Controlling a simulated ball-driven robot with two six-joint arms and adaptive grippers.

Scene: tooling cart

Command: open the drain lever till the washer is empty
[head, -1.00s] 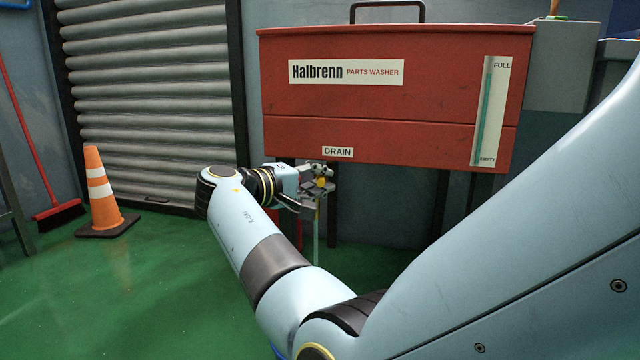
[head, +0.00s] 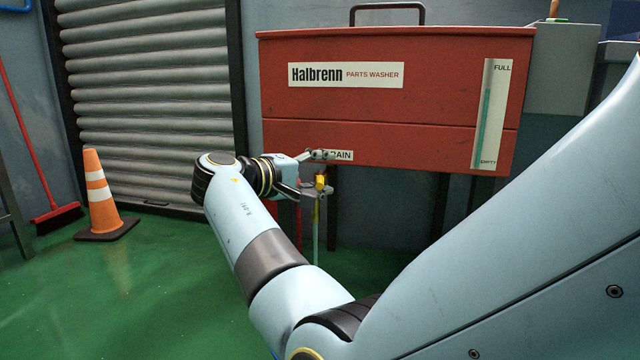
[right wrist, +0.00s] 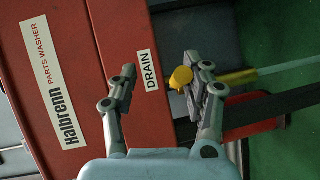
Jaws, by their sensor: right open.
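The red parts washer (head: 390,110) has a DRAIN label (head: 345,156) low on its front, partly covered by my gripper. The yellow drain lever (head: 320,182) is under the label, and its round end (right wrist: 181,77) shows in the right wrist view. A pale stream (head: 316,240) runs down from the drain. The level gauge (head: 490,115) shows its green column below the FULL mark, well above EMPTY. My right gripper (head: 318,172) is open at the lever; in the right wrist view its fingers (right wrist: 160,88) are apart, with the lever end close to the right finger. My left gripper is out of view.
An orange cone (head: 101,200) and a red broom (head: 50,210) stand at the left, before a roller shutter (head: 150,100). A grey cabinet (head: 565,70) is right of the washer. Green floor is clear in front.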

